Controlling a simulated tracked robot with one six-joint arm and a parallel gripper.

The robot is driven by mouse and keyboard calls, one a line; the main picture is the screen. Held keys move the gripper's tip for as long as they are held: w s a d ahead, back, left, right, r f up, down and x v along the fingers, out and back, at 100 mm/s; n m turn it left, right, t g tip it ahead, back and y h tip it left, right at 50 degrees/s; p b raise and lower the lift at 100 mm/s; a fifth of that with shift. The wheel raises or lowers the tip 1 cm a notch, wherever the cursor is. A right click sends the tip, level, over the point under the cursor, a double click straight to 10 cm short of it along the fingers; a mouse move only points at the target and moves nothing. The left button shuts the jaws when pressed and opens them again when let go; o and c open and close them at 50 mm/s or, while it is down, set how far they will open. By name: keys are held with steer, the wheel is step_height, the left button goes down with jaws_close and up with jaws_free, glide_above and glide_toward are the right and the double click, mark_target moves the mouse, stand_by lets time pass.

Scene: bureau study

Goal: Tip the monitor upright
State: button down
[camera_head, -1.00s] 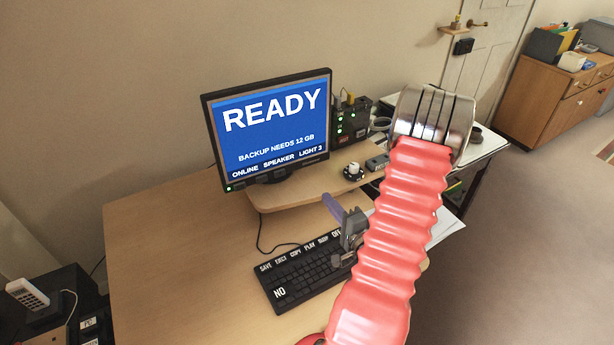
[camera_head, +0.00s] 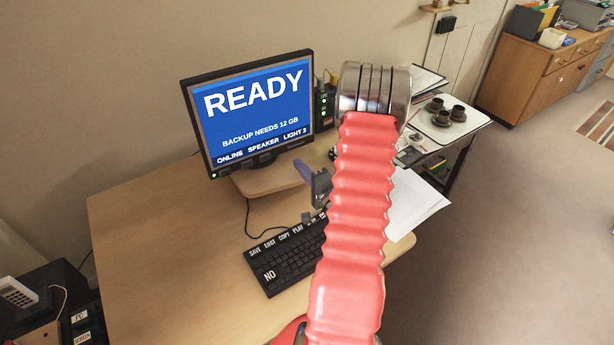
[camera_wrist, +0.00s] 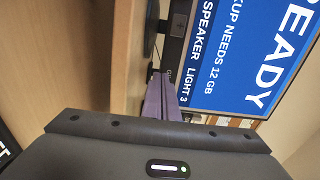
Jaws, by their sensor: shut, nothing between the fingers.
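The monitor (camera_head: 250,110) stands on a raised shelf at the back of the desk, its blue screen lit with "READY". Its frame slants in the head view; I cannot tell how much is real tilt. In the wrist view the monitor (camera_wrist: 240,55) appears turned sideways and fills the upper right. My gripper (camera_head: 300,168) is shut and empty, its purple fingers just below and in front of the monitor's lower right corner. In the wrist view the fingers (camera_wrist: 160,84) point at the monitor's lower edge; I cannot tell whether they touch it. My arm hides part of the shelf's right side.
A black keyboard (camera_head: 288,258) lies on the desk (camera_head: 160,250) below the gripper. White papers (camera_head: 412,203) lie at the desk's right. A side table with dark cups (camera_head: 440,108) stands behind. The desk's left part is clear.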

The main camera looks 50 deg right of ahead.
steer(key=shift+x, duration=2.6)
